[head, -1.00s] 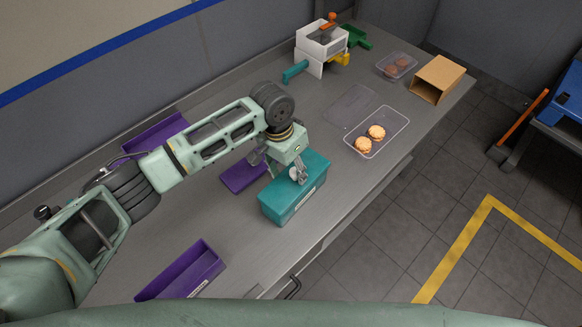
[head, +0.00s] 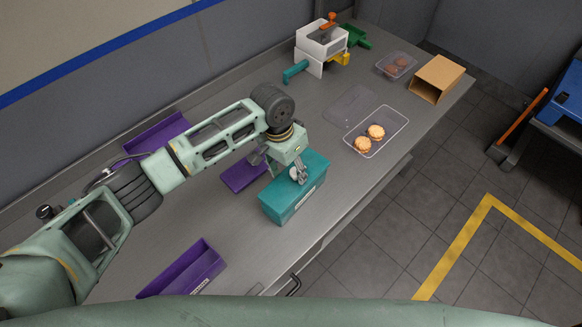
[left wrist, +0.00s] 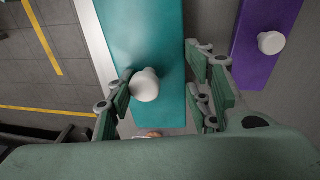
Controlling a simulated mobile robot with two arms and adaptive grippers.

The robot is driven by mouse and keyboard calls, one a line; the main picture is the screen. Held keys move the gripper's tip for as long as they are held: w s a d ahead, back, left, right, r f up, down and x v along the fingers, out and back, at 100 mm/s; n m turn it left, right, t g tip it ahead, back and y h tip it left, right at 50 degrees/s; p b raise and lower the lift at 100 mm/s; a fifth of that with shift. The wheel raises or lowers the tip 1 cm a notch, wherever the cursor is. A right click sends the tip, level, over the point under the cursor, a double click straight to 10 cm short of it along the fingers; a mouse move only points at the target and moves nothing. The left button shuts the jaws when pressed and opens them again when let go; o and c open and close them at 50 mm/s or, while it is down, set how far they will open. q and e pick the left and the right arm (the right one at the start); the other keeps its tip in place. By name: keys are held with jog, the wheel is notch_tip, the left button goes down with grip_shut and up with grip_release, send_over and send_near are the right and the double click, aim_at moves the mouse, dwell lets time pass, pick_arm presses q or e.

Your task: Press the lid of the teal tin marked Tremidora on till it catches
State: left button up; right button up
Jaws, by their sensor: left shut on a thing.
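The teal tin (head: 290,206) stands on the grey bench with its teal lid (left wrist: 138,30) on top. A pale label strip shows on its near side, but I cannot read it. The lid has a round white knob (left wrist: 145,85). My right gripper is not in view.
A purple lid (left wrist: 262,65) with a white knob lies behind the tin. Open purple bins (head: 185,270) stand at the front and back left (head: 155,140). A clear tray with biscuits (head: 382,144), a cardboard box (head: 436,80) and a white machine (head: 322,42) are farther right.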

pick_arm(q)
jog(key=shift+f, duration=0.25)
dwell(0.5)
jog(key=shift+f, duration=0.4)
dwell(0.5)
jog(key=o, duration=1.2)
jog(key=shift+o, duration=0.5)
jog(key=o, duration=0.4)
jog(key=shift+r+p, duration=3.5)
jog(key=shift+p, duration=0.4)
